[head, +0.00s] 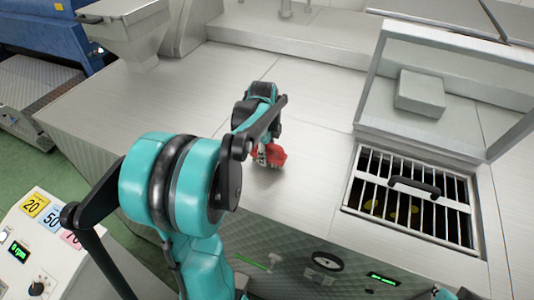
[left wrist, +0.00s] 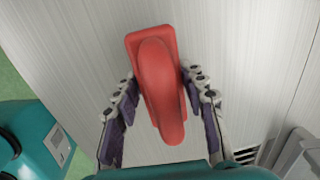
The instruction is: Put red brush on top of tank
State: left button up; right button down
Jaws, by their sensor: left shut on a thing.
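The red brush (head: 277,156) is at my left gripper (head: 263,154), over the brushed-steel top of the tank (head: 312,180). In the left wrist view the brush (left wrist: 158,85) shows its rounded red grip, with the fingers of my left gripper (left wrist: 160,76) on both sides of it. The gripper is shut on the brush. I cannot tell whether the brush touches the steel below. My arm hides part of the steel top in the head view.
A barred grate (head: 412,197) with a black handle lies to the right, before a raised clear-sided cover (head: 445,90). A steel hopper (head: 125,30) stands at the back left. A control box (head: 45,245) is at the lower left. The steel around the brush is clear.

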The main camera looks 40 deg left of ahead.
pick_arm(q)
jog(key=shift+w+f, duration=0.1)
jog(key=shift+f, duration=0.4)
jog(key=o, duration=1)
